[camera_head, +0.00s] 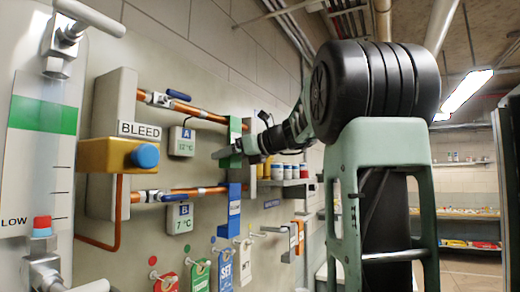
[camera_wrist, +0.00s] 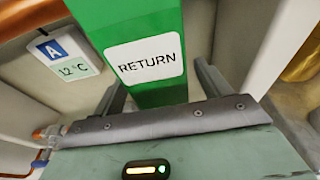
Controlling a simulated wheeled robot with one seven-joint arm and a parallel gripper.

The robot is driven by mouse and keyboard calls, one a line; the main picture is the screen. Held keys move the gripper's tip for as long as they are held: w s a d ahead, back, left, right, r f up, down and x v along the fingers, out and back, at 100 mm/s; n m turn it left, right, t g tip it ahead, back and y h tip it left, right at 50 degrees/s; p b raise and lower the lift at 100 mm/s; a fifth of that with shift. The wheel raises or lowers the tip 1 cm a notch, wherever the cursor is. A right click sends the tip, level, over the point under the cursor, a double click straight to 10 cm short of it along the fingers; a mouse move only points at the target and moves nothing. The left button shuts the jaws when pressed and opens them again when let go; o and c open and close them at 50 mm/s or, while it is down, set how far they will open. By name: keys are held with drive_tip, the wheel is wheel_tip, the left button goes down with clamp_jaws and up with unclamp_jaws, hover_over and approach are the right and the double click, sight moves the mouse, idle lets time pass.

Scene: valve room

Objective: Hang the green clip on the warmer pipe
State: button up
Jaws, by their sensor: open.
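The green clip (camera_head: 235,129), labelled RETURN in the wrist view (camera_wrist: 150,62), is at the upper copper pipe (camera_head: 204,115) and appears to hang on it. Panel A (camera_head: 182,141) beside that pipe reads 12 °C. Panel B (camera_head: 179,217) by the lower copper pipe (camera_head: 178,194) reads 7 °C. A blue clip (camera_head: 234,198) is on the lower pipe. My gripper (camera_head: 229,155) is open at the green clip's lower part. In the wrist view my gripper's fingers (camera_wrist: 158,86) stand on either side of the clip, with gaps visible. The clip's top is outside the wrist view.
A shelf with several jars (camera_head: 291,171) stands just right of my gripper. Several coloured tags (camera_head: 223,268) hang on pegs below. The orange BLEED box (camera_head: 108,155) with its blue knob and a green-banded gauge (camera_head: 43,115) are at the left.

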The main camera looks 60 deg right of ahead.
drive_tip(key=b+v, duration=0.4)
drive_tip(key=v, duration=1.1)
drive_tip(key=shift+s, duration=0.3)
drive_tip(key=shift+a, duration=0.1)
